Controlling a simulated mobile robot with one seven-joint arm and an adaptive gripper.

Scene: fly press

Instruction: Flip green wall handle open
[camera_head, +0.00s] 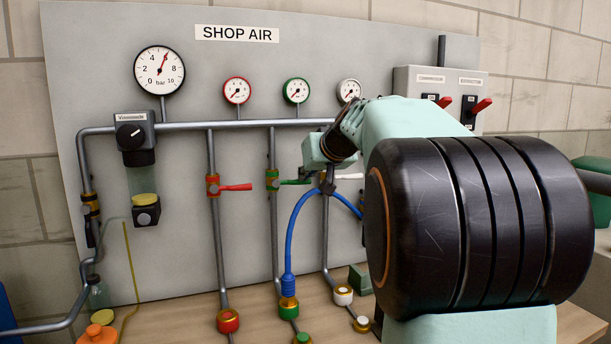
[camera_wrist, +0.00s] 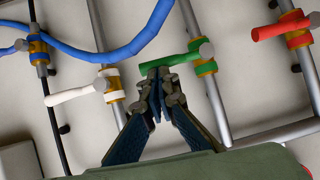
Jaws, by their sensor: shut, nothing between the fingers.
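The green wall handle (camera_head: 292,182) sits on a valve on a vertical pipe and points sideways, across the pipe, to the right in the head view. In the wrist view the green handle (camera_wrist: 166,62) runs from its brass valve body to the left, its free end by my fingertips. My gripper (camera_wrist: 160,73) is shut and empty, with its fingertips at or very near the handle's free end. I cannot tell whether they touch it. In the head view my gripper's fingertips are mostly hidden behind its own body.
A red handle (camera_head: 235,187) and a white handle (camera_head: 350,176) sit on neighbouring pipes, both also sideways. A blue hose (camera_head: 293,225) loops close to my gripper. Gauges (camera_head: 237,90) and a switch box (camera_head: 440,82) are above. Coloured couplings (camera_head: 228,320) stand below.

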